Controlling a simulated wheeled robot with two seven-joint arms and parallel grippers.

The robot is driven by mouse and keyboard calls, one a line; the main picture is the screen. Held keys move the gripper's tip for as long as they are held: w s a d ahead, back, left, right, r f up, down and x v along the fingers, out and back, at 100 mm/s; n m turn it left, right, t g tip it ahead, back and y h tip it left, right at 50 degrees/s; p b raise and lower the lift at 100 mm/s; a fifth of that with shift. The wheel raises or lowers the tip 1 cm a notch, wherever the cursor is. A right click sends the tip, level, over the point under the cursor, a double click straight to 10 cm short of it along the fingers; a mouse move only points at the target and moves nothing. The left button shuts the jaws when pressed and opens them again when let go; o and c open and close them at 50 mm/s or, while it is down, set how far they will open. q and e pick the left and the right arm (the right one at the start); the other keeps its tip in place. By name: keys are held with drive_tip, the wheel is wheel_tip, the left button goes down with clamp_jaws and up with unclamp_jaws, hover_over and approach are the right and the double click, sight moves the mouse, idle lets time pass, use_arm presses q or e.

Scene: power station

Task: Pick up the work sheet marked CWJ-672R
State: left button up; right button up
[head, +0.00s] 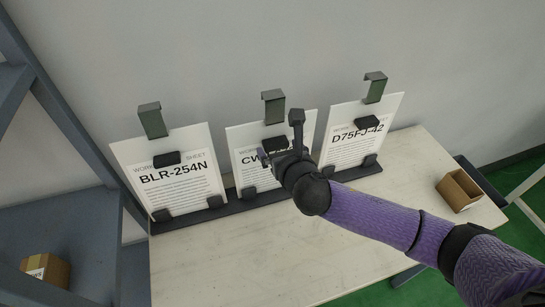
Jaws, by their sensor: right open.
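Three white work sheets stand upright in a dark rack (230,208) at the back of a table. The middle sheet (242,133) shows "CW", with the rest of its marking hidden behind my right gripper. The left sheet (181,188) reads BLR-254N and the right sheet (350,150) reads D75FJ-42, partly covered by a black clip. My right gripper (278,138) is open in front of the middle sheet, its fingers near the black piece at the sheet's upper middle. I cannot tell whether it touches the sheet. My left gripper is not in view.
The pale table (230,265) is clear in front of the rack. An open brown box (459,190) sits at its right end. A blue-grey shelf (75,235) stands at the left with a small carton (45,268) on it.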

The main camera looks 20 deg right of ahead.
drive_tip(key=shift+x, duration=0.95)
clamp_jaws()
